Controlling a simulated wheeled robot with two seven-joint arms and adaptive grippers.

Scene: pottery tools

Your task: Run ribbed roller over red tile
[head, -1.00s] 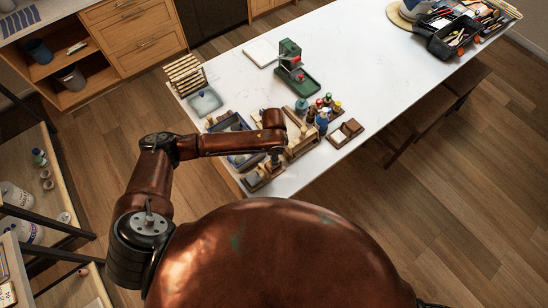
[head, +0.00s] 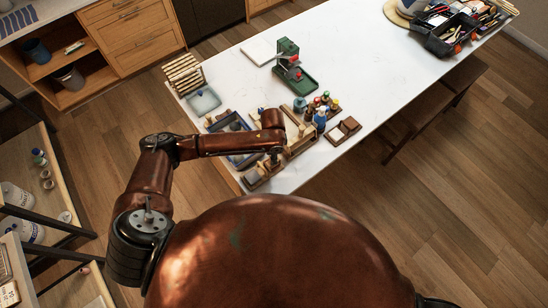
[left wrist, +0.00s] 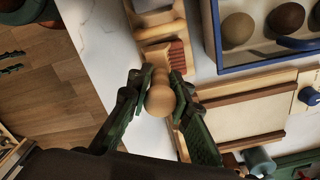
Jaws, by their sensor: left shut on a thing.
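My left gripper (left wrist: 160,92) is shut on a pale wooden piece with a rounded end, the handle of the roller (left wrist: 160,100). The roller's ribs are not clearly visible. Just beyond it in the left wrist view is a reddish tile (left wrist: 178,56), with fine lines on its face, in a light wooden tray (left wrist: 152,34). The roller end overlaps the tile's near edge in this view; I cannot tell whether they touch. In the head view my left gripper (head: 275,160) is low over the table's near edge, and the arm hides the tile. My right gripper is out of view.
A blue-rimmed tray (left wrist: 268,58) with several round balls lies beside the tile tray. A wooden board frame (left wrist: 240,115) is close to the gripper's right. Several small bottles (head: 321,112) and a green press (head: 293,70) stand farther along the white table (head: 370,50).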

